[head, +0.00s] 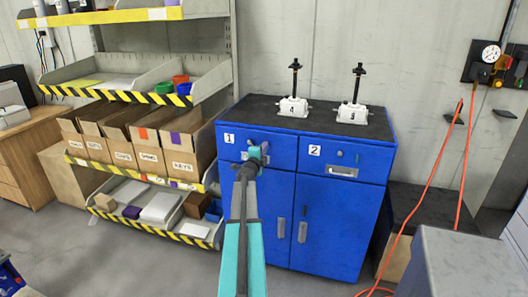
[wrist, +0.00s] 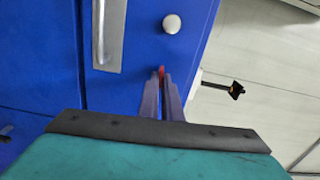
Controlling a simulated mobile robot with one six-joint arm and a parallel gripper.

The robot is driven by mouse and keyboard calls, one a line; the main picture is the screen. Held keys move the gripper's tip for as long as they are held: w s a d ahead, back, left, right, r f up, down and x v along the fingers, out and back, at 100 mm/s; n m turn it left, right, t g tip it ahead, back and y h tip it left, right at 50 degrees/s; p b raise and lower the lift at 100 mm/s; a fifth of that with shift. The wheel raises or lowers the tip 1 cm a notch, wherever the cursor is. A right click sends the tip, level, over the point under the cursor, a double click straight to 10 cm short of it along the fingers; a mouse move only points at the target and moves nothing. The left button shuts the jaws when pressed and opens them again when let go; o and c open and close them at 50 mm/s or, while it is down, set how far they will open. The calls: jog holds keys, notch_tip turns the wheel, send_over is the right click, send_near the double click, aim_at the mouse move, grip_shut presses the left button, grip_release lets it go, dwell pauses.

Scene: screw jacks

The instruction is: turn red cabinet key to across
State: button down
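The blue cabinet (head: 330,222) stands against the wall, with drawer 1 at upper left and drawer 2 at upper right. My gripper (head: 257,152) is at the front of drawer 1 and hides much of its middle. In the wrist view, my gripper's two fingers (wrist: 162,82) are close together at the blue front. A small red piece, the red key (wrist: 162,71), shows between their tips. The fingers appear shut on it. Most of the key is hidden, so its turn angle cannot be told. A round silver knob (wrist: 171,23) and a metal handle (wrist: 108,35) are nearby, apart from the fingers.
Two screw jacks (head: 293,105) (head: 352,113) stand on the cabinet's black top. A shelf rack (head: 150,100) with cardboard boxes is close on the left. Orange hoses (head: 463,170) hang on the right, near a grey block (head: 475,262). Some floor is clear before the cabinet.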

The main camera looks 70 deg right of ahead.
jog(key=shift+m, duration=0.5)
jog(key=c, duration=2)
grip_release()
jog(key=shift+a, duration=0.1)
jog(key=shift+s+a+b, duration=0.2)
jog(key=shift+a+b, duration=0.25)
jog(key=shift+a, duration=2.95)
jog(key=shift+s+a+b, duration=0.2)
jog(key=shift+a+b, duration=0.25)
jog(key=shift+a, duration=2.95)
